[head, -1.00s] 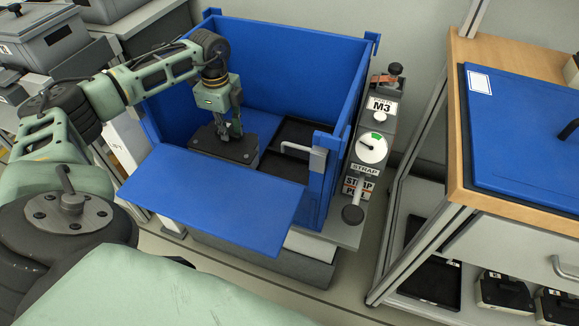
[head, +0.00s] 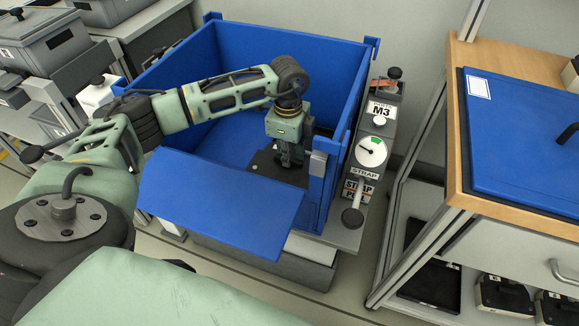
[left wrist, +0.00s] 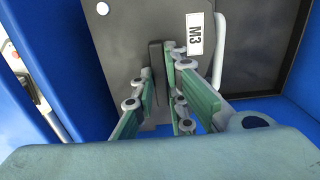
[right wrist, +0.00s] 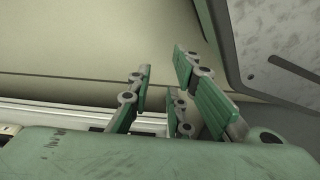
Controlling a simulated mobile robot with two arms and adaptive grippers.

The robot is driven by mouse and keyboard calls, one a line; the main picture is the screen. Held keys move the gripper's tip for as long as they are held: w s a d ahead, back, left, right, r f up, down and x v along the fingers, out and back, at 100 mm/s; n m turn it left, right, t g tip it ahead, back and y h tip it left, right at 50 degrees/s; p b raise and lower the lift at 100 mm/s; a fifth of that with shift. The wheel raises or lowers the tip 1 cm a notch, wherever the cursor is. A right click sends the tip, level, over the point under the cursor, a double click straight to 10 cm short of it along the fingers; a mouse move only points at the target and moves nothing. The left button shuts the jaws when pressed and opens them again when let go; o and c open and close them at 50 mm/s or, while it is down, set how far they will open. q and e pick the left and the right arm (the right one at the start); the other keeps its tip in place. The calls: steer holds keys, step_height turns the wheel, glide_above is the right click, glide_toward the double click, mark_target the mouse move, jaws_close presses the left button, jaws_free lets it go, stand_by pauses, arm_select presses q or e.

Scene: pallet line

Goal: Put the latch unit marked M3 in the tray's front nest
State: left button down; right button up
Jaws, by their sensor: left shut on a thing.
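The latch unit marked M3 is a dark flat block with a white M3 label and a grey bar; it fills much of the left wrist view (left wrist: 125,40). In the head view the unit (head: 265,163) is inside the blue box, at its right front part. My left gripper (head: 291,160) is shut on the unit's upright grip, from above. My right gripper (right wrist: 162,82) is open and empty in the right wrist view.
The blue box (head: 330,60) has high walls and a lowered front flap (head: 220,200). A grey strap post (head: 375,125) with a gauge and an M3 card stands right of it. A wooden bench with a blue lid (head: 520,130) is at far right.

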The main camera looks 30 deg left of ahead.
arm_select(q)
step_height(320, 180, down, 4)
steer(key=shift+d+f+b, duration=0.1)
steer(key=shift+b, duration=0.2)
steer(key=shift+d+f, duration=0.15)
steer(key=shift+f, duration=0.1)
arm_select(e)
steer(key=shift+w+a+r, duration=0.1)
steer(key=shift+w+r, duration=0.35)
steer(key=shift+r, duration=0.3)
arm_select(q)
steer(key=shift+f, duration=0.1)
steer(key=c, duration=1.8)
jaws_free()
steer(key=shift+o, duration=0.2)
arm_select(e)
steer(key=shift+w+r, duration=0.15)
steer(key=shift+w, duration=0.05)
